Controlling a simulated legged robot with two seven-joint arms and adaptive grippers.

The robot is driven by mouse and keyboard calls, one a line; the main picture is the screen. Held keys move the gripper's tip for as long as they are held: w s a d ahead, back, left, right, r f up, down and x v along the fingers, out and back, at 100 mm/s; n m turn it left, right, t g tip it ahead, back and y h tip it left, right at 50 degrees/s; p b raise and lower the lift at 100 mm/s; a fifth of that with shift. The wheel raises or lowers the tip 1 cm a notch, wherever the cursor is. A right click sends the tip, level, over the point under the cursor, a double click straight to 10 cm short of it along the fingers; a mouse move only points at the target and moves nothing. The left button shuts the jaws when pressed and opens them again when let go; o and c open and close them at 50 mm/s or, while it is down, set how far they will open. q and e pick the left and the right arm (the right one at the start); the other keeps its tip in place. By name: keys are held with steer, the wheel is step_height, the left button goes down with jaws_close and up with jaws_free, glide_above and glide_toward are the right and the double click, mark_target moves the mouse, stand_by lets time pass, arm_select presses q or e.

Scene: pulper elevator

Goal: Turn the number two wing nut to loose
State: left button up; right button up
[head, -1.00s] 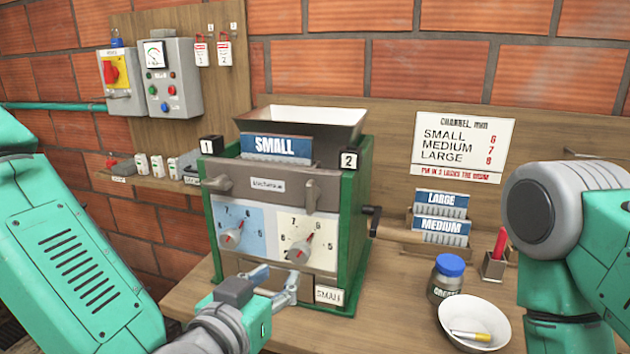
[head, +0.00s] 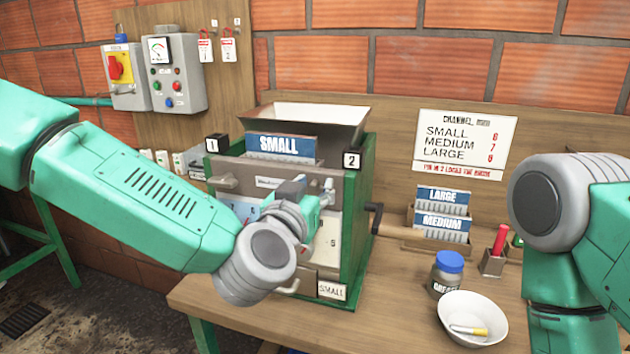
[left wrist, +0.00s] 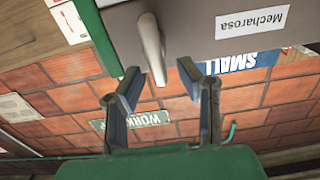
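The number two wing nut (head: 328,186) is a light grey lever on the upper right front of the pulper, below the black "2" tag (head: 351,160). In the left wrist view the wing nut (left wrist: 152,48) appears upright-ish, slightly tilted, against the grey plate (left wrist: 195,35). My left gripper (head: 303,190) is in front of the plate, just left of the nut in the head view. In the left wrist view my left gripper (left wrist: 160,72) is open, with the nut's end near the gap between the fingertips; contact is unclear. My right gripper is out of view.
The other wing nut (head: 222,182) is at the plate's left. My left arm hides much of the dial panel. A crank (head: 375,215) sticks out right of the pulper. A grease jar (head: 447,272), white bowl (head: 473,315) and sign holder (head: 440,235) stand on the bench at right.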

arm_select(q)
steer(key=shift+w+d, duration=0.2)
steer(key=shift+w, duration=0.4)
jaws_close()
